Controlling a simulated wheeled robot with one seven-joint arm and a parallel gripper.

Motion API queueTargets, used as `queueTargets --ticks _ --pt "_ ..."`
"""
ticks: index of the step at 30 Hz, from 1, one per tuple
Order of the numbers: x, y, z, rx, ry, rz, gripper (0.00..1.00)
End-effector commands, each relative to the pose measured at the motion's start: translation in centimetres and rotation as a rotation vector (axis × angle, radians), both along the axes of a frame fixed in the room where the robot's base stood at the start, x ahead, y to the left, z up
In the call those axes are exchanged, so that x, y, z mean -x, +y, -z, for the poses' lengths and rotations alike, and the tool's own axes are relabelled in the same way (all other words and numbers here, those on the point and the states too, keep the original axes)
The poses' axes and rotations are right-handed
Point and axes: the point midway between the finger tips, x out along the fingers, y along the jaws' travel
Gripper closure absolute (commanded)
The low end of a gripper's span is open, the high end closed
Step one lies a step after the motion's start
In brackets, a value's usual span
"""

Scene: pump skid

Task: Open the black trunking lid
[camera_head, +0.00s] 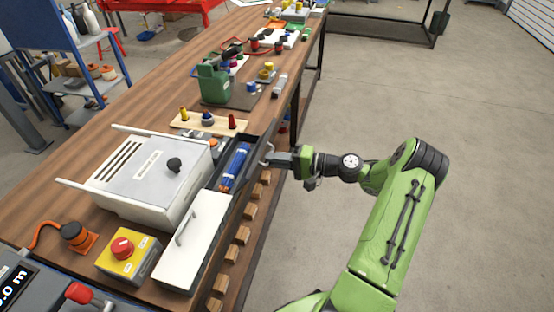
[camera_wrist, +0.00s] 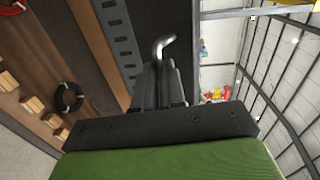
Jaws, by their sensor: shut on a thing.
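The black trunking (camera_head: 250,143) runs along the right edge of the bench in the head view. Its top is open at this stretch and a bundle of blue cables (camera_head: 236,163) shows inside. A dark panel, seemingly the black lid (camera_head: 247,181), stands along its right side, tilted outward. A bent metal handle (camera_head: 267,149) sticks out there. My gripper (camera_head: 270,158) comes in from the right and is shut on this handle. In the wrist view the bent handle (camera_wrist: 164,44) rises between the fingertips (camera_wrist: 162,66) of my gripper. The fingers partly hide the panel.
A white lid with a handle (camera_head: 193,240) lies in front of the trunking. A grey cabinet (camera_head: 150,172) and an emergency-stop box (camera_head: 128,254) stand to the left. Wooden blocks (camera_head: 236,252) line the bench's side. The floor to the right is clear.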

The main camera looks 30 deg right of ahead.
Motion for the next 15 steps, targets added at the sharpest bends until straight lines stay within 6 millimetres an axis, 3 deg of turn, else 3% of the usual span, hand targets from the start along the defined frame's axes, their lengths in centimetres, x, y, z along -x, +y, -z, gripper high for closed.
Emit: queueTargets --ticks 1,7,8,12,15 --pt "0.34 0.32 1.83 0.006 0.049 -0.011 1.00" --pt "0.34 0.32 1.84 0.006 0.049 -0.011 1.00" --pt "0.34 0.32 1.84 0.006 0.049 -0.011 0.88" --pt "0.33 0.28 1.79 0.007 0.048 -0.010 0.67" --pt "0.30 0.20 1.72 0.008 0.048 -0.008 0.64"
